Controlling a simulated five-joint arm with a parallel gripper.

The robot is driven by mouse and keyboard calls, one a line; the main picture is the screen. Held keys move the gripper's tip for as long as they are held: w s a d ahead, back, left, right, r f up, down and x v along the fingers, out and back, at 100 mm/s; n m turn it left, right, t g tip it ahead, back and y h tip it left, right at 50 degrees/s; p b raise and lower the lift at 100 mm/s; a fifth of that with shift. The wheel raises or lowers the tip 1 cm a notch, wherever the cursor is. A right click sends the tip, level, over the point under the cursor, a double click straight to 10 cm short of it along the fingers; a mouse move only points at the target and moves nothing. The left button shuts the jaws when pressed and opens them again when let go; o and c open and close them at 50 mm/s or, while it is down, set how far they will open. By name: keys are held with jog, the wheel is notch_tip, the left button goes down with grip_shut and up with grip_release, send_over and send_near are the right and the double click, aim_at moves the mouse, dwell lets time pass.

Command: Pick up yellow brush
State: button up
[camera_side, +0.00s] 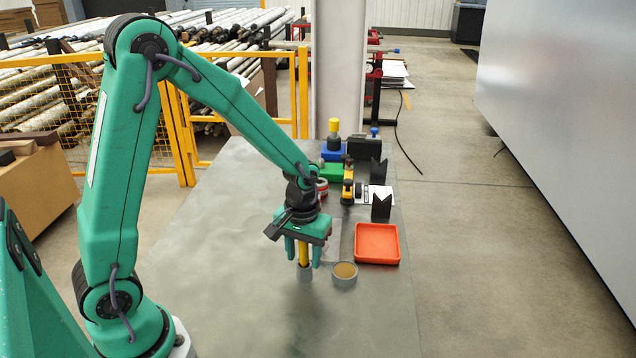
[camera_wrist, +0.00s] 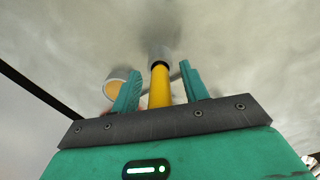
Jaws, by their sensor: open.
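The yellow brush (camera_side: 303,254) stands upright on the table, its yellow handle up and a grey lower end at the table. In the wrist view the yellow handle (camera_wrist: 159,86) lies between the two green fingers, with visible space on both sides. My gripper (camera_side: 303,257) points down over the brush and is open around its handle. The fingers also show in the wrist view (camera_wrist: 160,82). The top of the handle is hidden under the gripper body.
A round tin with tan contents (camera_side: 345,271) stands just right of the brush. An orange tray (camera_side: 377,229) is behind it. Black V-blocks (camera_side: 381,208), a green block (camera_side: 331,171) and a blue block (camera_side: 333,151) stand farther back. The table's left and front areas are clear.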

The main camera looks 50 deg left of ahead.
grip_shut()
jog(key=shift+r, duration=0.1)
jog(key=shift+w+r, duration=0.1)
jog(key=shift+r, duration=0.7)
notch_tip(320, 180, up, 2)
jog(key=shift+r, duration=0.1)
jog(key=s+d+r, duration=0.6)
jog(key=d+r, duration=0.1)
jog(key=d, duration=0.3)
jog(key=shift+s, duration=0.1)
